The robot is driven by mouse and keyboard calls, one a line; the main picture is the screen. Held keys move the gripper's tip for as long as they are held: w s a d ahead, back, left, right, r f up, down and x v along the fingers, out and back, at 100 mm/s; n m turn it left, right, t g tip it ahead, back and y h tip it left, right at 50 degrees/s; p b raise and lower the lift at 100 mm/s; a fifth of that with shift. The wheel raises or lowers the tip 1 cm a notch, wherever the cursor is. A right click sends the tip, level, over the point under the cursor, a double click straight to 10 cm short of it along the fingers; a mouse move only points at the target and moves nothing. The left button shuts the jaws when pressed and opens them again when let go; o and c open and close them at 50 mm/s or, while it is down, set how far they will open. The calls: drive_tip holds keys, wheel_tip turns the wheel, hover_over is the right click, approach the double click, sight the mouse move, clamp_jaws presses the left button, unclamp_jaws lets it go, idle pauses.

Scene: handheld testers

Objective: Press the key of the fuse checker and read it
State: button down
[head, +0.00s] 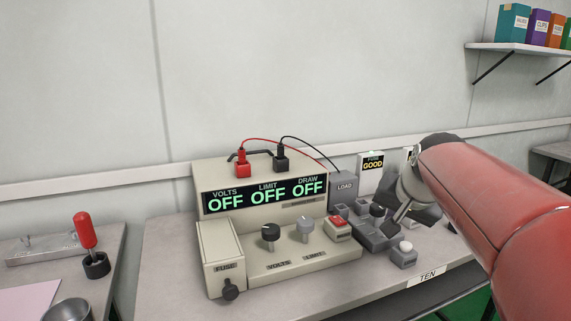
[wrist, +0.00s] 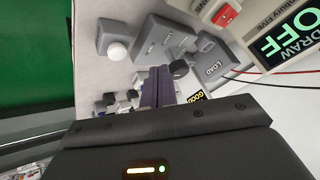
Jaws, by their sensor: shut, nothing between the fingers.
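The fuse checker (head: 370,187) is a pale upright unit behind the grey blocks in the head view. Its small dark display reads "GOOD" in yellow under the label "FUSE". The yellow "GOOD" text also shows in the wrist view (wrist: 199,97), just beside my fingertips. I cannot make out the checker's key; my gripper and arm hide part of that area. My gripper (head: 390,232) is shut and empty, reaching down over the grey blocks in front of the checker. In the wrist view its fingers (wrist: 158,75) are together; whether they touch anything I cannot tell.
A beige power supply (head: 217,243) stands left, its displays all reading "OFF". A grey LOAD box (head: 345,187) and a grey box with a white button (head: 404,257) are close to my gripper. Red and black leads arch behind. The bench's front right carries a "TEN" label.

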drive_tip(key=s+a+f+n, duration=0.2)
drive_tip(key=s+f, duration=0.2)
drive_tip(key=s, duration=0.3)
drive_tip(key=s+a+f+n+g, duration=0.1)
drive_tip(key=s+a+f+n, duration=0.1)
drive_tip(key=s+f, duration=0.3)
drive_tip(key=s+a+f+n+g, duration=0.1)
drive_tip(key=s+a+f+n, duration=0.1)
drive_tip(key=s, duration=0.8)
wheel_tip(320, 180, down, 2)
drive_tip(key=shift+s+a+f, duration=0.15)
drive_tip(key=shift+a, duration=0.45)
drive_tip(key=c, duration=2.1)
unclamp_jaws()
